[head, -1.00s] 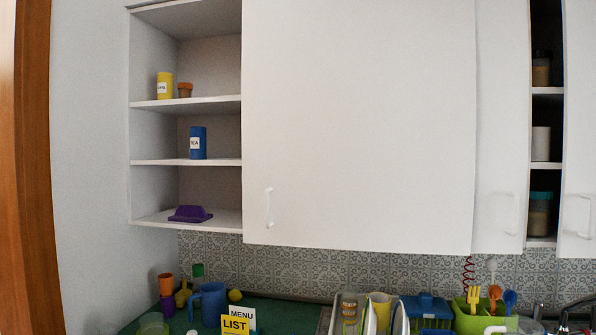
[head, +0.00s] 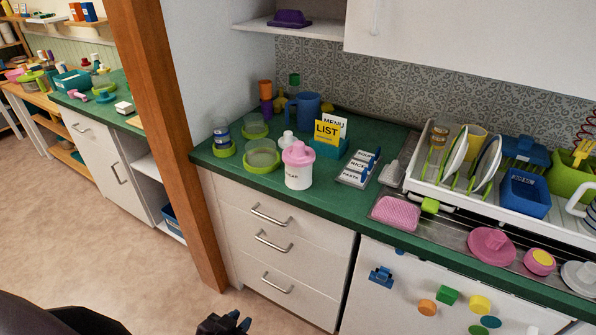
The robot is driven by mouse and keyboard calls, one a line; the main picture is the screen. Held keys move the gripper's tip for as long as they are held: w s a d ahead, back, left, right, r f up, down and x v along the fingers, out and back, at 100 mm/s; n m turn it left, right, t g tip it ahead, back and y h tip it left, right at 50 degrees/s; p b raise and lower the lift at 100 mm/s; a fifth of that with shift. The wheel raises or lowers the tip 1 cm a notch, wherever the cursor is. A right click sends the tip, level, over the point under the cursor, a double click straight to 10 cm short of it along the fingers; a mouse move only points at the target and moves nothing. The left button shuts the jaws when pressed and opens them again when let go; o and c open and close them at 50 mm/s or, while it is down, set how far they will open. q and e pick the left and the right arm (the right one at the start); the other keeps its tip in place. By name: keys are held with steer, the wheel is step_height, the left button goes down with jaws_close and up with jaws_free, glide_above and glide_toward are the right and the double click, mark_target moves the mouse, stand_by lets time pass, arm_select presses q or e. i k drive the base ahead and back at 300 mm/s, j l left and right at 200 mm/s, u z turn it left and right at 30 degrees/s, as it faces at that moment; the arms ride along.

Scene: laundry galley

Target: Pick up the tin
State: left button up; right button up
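A white canister with a pink lid (head: 298,166) and a partly readable label stands upright on the green counter (head: 330,192). I cannot tell whether it is the tin meant. The yellow tin and the blue tin labelled TEA, seen on the wall shelves earlier, are outside this view. My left gripper (head: 234,322) shows only in part at the bottom edge, well below and in front of the counter. It touches nothing that I can see, and its opening cannot be made out. My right gripper is not in view.
Clear bowls (head: 262,156), a blue jug (head: 303,108), a yellow LIST card (head: 327,132) and label cards (head: 359,168) crowd the counter. A dish rack (head: 470,185) stands right. A wooden post (head: 165,140) rises left of the drawers (head: 270,240). The floor (head: 90,225) is clear.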

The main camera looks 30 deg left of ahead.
mark_target(297, 179)
steer(key=j+z, duration=0.5)
steer(key=j, duration=1.25)
